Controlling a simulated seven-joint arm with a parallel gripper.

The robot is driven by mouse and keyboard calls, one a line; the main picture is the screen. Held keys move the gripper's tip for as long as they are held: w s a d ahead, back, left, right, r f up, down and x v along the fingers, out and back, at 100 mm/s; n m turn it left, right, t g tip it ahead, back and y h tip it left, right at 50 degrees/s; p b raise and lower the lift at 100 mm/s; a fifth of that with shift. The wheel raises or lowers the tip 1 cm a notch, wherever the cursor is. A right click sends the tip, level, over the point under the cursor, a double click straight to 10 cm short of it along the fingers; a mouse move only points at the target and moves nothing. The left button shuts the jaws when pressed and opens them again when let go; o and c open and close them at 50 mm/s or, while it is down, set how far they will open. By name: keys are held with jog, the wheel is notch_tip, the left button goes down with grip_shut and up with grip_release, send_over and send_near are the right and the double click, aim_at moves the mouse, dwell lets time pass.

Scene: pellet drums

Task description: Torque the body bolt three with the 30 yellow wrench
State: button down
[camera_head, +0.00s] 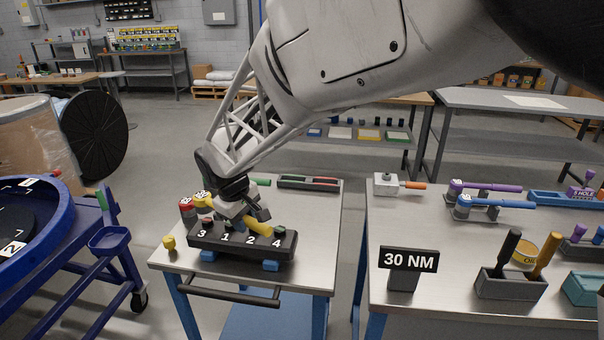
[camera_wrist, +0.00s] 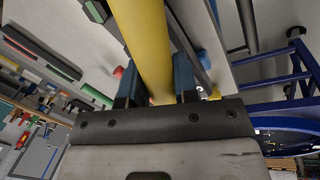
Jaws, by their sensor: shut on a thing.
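My gripper (camera_head: 247,217) is over the black bolt block (camera_head: 222,242) on the left metal cart. It is shut on the yellow wrench (camera_head: 260,228), whose thick yellow handle slants down to the right over the block's top. In the wrist view the handle (camera_wrist: 142,40) runs between my two blue fingers. The block's front face is marked 3, 1, 2, 4 from left to right. The position marked 3 (camera_head: 202,233) is at the left end. My gripper hides much of the block's top, and I cannot tell whether the wrench's head sits on a bolt.
A red labelled piece (camera_head: 187,206) and a yellow labelled piece (camera_head: 202,199) stand behind the block's left end. A small yellow knob (camera_head: 169,243) stands at the cart's left edge. The right bench holds a 30 NM sign (camera_head: 409,261) and purple and blue wrenches (camera_head: 492,204).

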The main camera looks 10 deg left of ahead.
jog(key=shift+f, duration=2.5)
dwell(2.3)
jog(key=shift+s+a+m, duration=0.35)
jog(key=shift+s+m, duration=0.15)
jog(key=shift+s, duration=0.1)
jog(key=shift+s+a+m, duration=0.35)
jog(key=shift+s+m, duration=0.15)
jog(key=shift+s, duration=0.05)
dwell(2.1)
